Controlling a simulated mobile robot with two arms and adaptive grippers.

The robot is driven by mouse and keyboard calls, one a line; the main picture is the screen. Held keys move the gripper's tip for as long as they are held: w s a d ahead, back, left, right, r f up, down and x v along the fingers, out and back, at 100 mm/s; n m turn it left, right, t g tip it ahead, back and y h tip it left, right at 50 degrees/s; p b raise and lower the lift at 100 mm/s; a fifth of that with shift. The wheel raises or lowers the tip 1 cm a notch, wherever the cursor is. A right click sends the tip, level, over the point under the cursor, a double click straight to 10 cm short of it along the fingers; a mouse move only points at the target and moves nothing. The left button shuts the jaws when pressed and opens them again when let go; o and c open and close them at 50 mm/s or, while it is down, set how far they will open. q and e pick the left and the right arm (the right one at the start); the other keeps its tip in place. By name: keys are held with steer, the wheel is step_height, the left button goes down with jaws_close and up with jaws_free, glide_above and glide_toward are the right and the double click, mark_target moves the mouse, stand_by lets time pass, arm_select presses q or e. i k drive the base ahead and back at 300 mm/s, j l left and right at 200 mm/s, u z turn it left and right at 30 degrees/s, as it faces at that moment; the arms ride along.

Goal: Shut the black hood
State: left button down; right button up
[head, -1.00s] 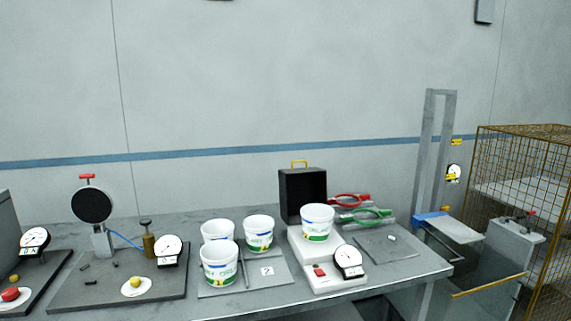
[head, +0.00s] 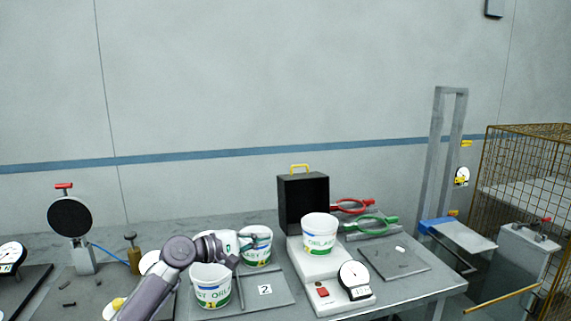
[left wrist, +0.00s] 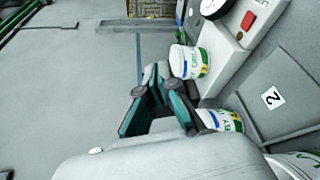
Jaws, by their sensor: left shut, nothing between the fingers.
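The black hood (head: 303,204) stands upright and open at the back of the white machine (head: 318,266), its dark hollow facing the front. A yellow handle (head: 299,168) is on its top edge. A white tub (head: 320,235) sits on the machine in front of the hood; it also shows in the left wrist view (left wrist: 187,62). My left gripper (head: 259,241) is shut and empty, left of the machine and in front of a tub, apart from the hood. Its fingers show in the left wrist view (left wrist: 156,72). I cannot make out the hood there. My right gripper is out of view.
A dial gauge (head: 354,279) is at the machine's front. Red and green looped tools (head: 371,226) lie right of the hood. A wire cage (head: 525,200) stands at the far right.

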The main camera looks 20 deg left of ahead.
mark_target(301, 194)
steer(key=i+j, duration=0.3)
steer(key=i, duration=0.2)
steer(key=i+j, duration=0.3)
steer(key=i, duration=0.2)
steer(key=i+j, duration=0.35)
steer(key=i, duration=0.15)
